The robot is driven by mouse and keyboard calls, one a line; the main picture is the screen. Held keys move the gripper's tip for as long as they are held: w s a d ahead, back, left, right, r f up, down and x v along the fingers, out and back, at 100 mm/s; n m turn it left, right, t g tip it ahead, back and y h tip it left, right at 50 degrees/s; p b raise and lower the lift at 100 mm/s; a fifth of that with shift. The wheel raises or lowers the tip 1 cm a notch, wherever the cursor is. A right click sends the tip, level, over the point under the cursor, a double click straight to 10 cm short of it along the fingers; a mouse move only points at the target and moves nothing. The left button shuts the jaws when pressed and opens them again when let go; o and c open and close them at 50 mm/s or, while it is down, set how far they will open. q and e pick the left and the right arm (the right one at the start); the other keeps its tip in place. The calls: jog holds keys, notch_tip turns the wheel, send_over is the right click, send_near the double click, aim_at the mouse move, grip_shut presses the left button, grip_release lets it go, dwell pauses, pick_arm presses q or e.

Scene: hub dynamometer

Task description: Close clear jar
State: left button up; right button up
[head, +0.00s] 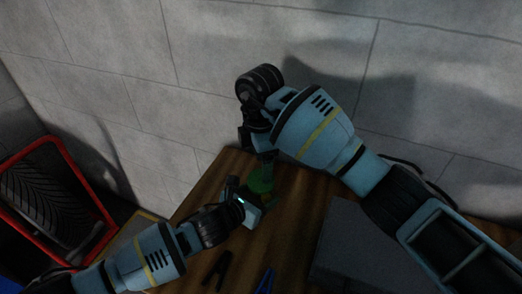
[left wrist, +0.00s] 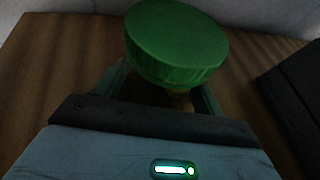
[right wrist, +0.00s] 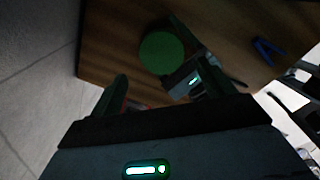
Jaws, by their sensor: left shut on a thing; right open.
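The jar's green lid (head: 261,181) shows near the far end of the wooden table in the head view. In the left wrist view the round green lid (left wrist: 177,42) sits on top of the jar, whose body is mostly hidden below it. My left gripper (left wrist: 165,88) is shut on the jar under the lid. My right gripper (right wrist: 150,90) is open above the jar, with the green lid (right wrist: 162,53) beyond its fingertips and apart from them. I cannot tell whether the lid is fully seated.
The wooden table (head: 190,240) carries a blue clamp-like tool (head: 265,280), a black one (head: 216,270) and a dark grey box (head: 350,245) at right. A grey block wall (head: 200,110) stands close behind. A red rack with a tyre (head: 50,205) is at left.

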jog(key=n, duration=0.6)
jog(key=shift+a+r+n, duration=0.1)
jog(key=shift+r+n, duration=0.15)
jog(key=shift+n, duration=0.05)
jog(key=n, duration=0.6)
jog(key=shift+r+n, duration=0.2)
jog(key=shift+n, duration=0.1)
jog(key=n, duration=0.6)
jog(key=shift+r+n, duration=0.15)
jog(key=shift+n, duration=0.15)
jog(key=n, duration=0.4)
jog(key=shift+r+n, duration=0.15)
jog(key=shift+n, duration=0.25)
jog(key=n, duration=0.6)
jog(key=shift+r, duration=0.15)
jog(key=n, duration=0.6)
jog(key=shift+r+n, duration=0.1)
jog(key=shift+n, duration=0.3)
jog(key=n, duration=0.6)
jog(key=shift+r, duration=0.15)
jog(key=n, duration=0.6)
jog(key=shift+s+d+r+n, duration=0.1)
jog(key=shift+d+n, duration=0.15)
jog(key=shift+n, duration=0.15)
